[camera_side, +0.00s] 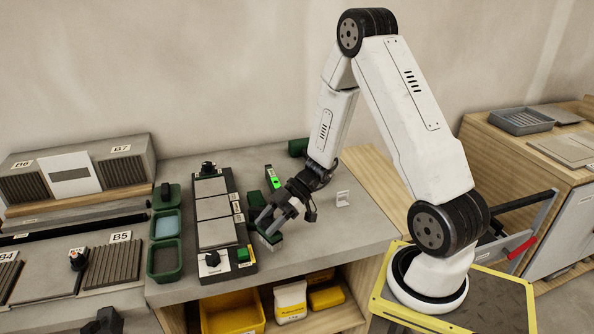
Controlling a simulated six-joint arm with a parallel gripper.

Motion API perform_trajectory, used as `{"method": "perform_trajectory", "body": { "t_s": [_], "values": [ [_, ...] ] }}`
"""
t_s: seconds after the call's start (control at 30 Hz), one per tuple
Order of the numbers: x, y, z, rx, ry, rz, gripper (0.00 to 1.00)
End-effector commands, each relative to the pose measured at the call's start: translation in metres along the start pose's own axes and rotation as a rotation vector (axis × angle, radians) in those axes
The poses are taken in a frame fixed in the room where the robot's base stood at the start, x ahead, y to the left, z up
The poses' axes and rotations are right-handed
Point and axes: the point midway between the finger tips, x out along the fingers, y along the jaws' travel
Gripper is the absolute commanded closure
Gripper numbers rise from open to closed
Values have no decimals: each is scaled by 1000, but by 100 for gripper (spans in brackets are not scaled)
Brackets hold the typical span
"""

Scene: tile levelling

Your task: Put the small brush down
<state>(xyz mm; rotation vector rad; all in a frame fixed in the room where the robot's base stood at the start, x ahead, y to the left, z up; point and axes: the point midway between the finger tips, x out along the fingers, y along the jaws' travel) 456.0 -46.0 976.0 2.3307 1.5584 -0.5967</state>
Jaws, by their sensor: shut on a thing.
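My gripper (267,224) is low over the grey worktop, right of the tile fixture, and its fingers point down and to the left. A long dark green holder (255,198) lies on the worktop under and behind the fingers. I cannot tell whether the brush touches it.
The tile fixture (214,207) with grey tiles, a knob and a green button stands close left. Green bins (165,259) are further left. A green-lit level (272,178) and a white stand (342,198) are nearby. Yellow containers (233,312) sit below the worktop.

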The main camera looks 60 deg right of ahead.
Motion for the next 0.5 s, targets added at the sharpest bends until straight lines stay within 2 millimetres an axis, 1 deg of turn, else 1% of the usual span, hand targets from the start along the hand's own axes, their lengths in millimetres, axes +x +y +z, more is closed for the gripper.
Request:
{"method": "perform_trajectory", "body": {
  "t_s": [0.2,0.33,0.5],
  "values": [
    [9,0,17,2,0,0,100],
    [11,0,21,0,0,1,100],
    [12,0,21,-1,0,1,100]
  ]
}}
